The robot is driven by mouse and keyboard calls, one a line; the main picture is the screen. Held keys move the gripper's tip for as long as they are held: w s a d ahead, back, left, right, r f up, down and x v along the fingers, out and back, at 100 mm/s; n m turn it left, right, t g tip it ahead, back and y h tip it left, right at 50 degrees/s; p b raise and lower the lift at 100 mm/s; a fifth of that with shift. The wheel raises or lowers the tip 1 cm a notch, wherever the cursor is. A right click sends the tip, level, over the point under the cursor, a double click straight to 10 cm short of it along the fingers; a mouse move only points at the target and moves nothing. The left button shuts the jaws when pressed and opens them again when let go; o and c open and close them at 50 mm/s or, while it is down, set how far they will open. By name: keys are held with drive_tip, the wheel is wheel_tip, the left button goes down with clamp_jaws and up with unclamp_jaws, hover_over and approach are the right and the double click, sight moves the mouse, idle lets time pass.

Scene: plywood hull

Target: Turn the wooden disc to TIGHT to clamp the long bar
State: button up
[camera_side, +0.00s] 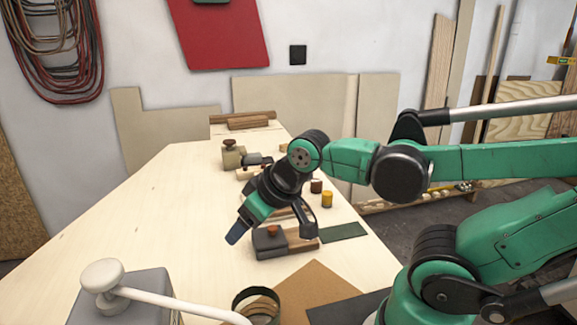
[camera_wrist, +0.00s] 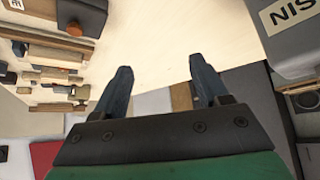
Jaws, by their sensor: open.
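A small orange-brown wooden disc (camera_side: 272,230) sits on top of a dark grey clamp block (camera_side: 268,244) on the plywood table in the side view. A wooden bar (camera_side: 302,243) sticks out from the block's right side. I cannot read any TIGHT mark or tell the disc's setting. My gripper (camera_side: 237,235) slants down, with a blue finger left of the block. In the wrist view my gripper (camera_wrist: 162,78) is open, its two dark blue fingers wide apart with nothing between them. A dark block (camera_wrist: 82,14) with wooden strips beside it shows at the upper left there.
Farther back stand a tan block with a brown knob (camera_side: 229,147) and more bars. A yellow pot (camera_side: 327,198) and a green strip (camera_side: 343,232) lie to the right. A grey box with a white-knobbed lever (camera_side: 102,275) stands in front. The table's left side is clear.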

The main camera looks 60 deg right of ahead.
drive_tip(key=w+d+m+g+h, duration=0.2)
drive_tip(key=w+d+m, duration=0.3)
drive_tip(key=w+d, duration=0.9)
drive_tip(key=d+f+m, duration=0.1)
drive_tip(key=d+f, duration=0.1)
drive_tip(key=d, duration=0.1)
drive_tip(key=d+f+g, duration=0.1)
drive_tip(key=d+f, duration=0.1)
drive_tip(key=d, duration=0.2)
drive_tip(key=d+f+m, duration=0.1)
drive_tip(key=d+f, duration=0.1)
drive_tip(key=d, duration=0.1)
drive_tip(key=shift+s+d+f+m+h, duration=0.1)
drive_tip(key=shift+s+d+m+h, duration=0.1)
drive_tip(key=shift+d+m+h, duration=0.15)
drive_tip(key=shift+x, duration=2.75)
drive_tip(key=shift+s+d, duration=0.1)
drive_tip(key=shift+s, duration=0.05)
drive_tip(key=shift+g, duration=0.3)
clamp_jaws()
